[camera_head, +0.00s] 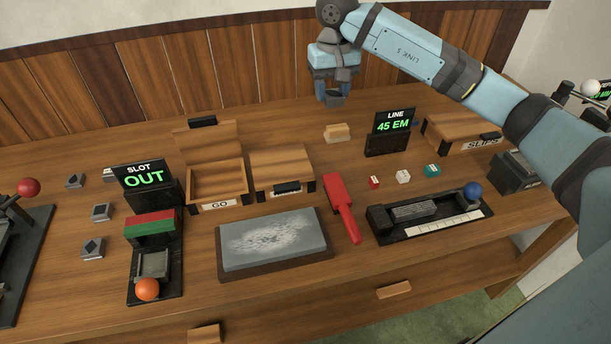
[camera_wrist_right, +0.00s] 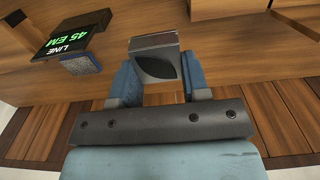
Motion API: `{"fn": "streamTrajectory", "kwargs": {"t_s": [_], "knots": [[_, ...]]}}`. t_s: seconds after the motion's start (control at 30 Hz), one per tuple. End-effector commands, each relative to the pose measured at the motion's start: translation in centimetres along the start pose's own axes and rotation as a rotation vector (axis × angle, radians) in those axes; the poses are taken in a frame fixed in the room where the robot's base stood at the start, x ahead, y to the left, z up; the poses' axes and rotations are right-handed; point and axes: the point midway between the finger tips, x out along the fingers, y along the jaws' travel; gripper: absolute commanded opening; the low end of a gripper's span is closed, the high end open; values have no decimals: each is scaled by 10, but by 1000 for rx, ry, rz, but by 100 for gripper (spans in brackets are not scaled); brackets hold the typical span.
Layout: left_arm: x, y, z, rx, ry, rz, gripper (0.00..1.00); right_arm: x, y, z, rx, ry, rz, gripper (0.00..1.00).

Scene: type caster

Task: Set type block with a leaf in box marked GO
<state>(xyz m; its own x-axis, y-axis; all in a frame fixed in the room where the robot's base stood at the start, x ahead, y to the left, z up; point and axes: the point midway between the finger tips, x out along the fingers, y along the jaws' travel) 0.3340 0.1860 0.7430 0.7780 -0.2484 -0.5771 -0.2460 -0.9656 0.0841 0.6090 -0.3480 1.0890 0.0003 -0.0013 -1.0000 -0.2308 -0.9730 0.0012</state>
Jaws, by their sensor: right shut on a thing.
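My right gripper (camera_head: 334,91) is shut on a grey type block (camera_head: 333,99) and holds it up above the back of the table. In the right wrist view the block (camera_wrist_right: 152,50) sits between the blue fingers and shows a dark leaf-like shape on its face. The box marked GO (camera_head: 219,203) is a wooden box at the middle left with its lid (camera_head: 208,137) raised, and its visible inside looks empty. The held block is to the right of and behind that box. My left gripper is not in view.
A shut wooden box (camera_head: 282,162) stands right of the GO box. Several other type blocks (camera_head: 102,212) lie at the left beside the SLOT OUT sign (camera_head: 143,176). A LINE sign (camera_head: 393,122), a tan block (camera_head: 337,132) and a red tool (camera_head: 340,205) are on the right half.

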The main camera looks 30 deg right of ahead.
Motion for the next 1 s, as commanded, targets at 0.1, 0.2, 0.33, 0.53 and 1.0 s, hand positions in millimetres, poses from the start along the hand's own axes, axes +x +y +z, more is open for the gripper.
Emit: {"fn": "streamTrajectory", "kwargs": {"t_s": [0.1, 0.2, 0.33, 0.53, 1.0], "knots": [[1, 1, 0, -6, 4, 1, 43, 14, 2, -2, 4, -4, -1, 13], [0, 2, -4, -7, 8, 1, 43, 38, 2, -1, 3, -6, -1, 13], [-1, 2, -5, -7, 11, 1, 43, 73, 1, 0, 4, -7, 0, 13], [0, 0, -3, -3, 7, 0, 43, 124, 1, 0, 3, -5, -1, 13], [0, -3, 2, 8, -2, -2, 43, 178, 1, 0, 2, -4, -1, 13]]}}
